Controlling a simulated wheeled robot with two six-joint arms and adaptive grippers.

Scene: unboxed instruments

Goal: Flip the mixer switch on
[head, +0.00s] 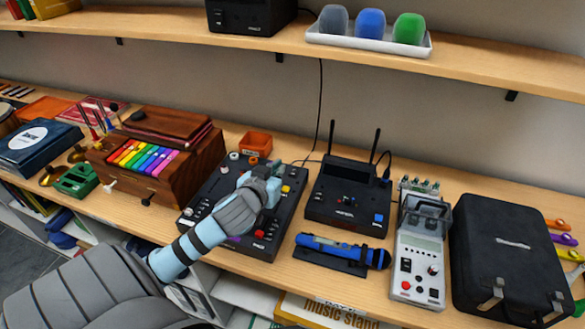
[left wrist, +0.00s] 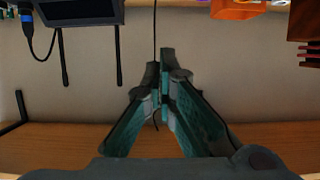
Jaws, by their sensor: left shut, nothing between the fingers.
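The mixer (head: 270,243) is a black console with several knobs and coloured buttons, lying on the wooden bench in the middle of the head view. My left arm crosses over it and hides much of its middle. My left gripper (head: 275,170) is above its back right part, with the fingers shut and empty. I cannot tell whether the fingers touch the mixer. In the left wrist view the shut fingertips (left wrist: 164,58) show against the wall. I cannot pick out the switch or its position. My right gripper is not in view.
A black wireless receiver (head: 345,205) with two upright antennas stands right of the mixer. A blue microphone (head: 340,250) lies in front of it. An orange box (head: 256,143) is behind the mixer, and a wooden case with coloured keys (head: 148,157) is to the left. A shelf (head: 470,73) runs above.

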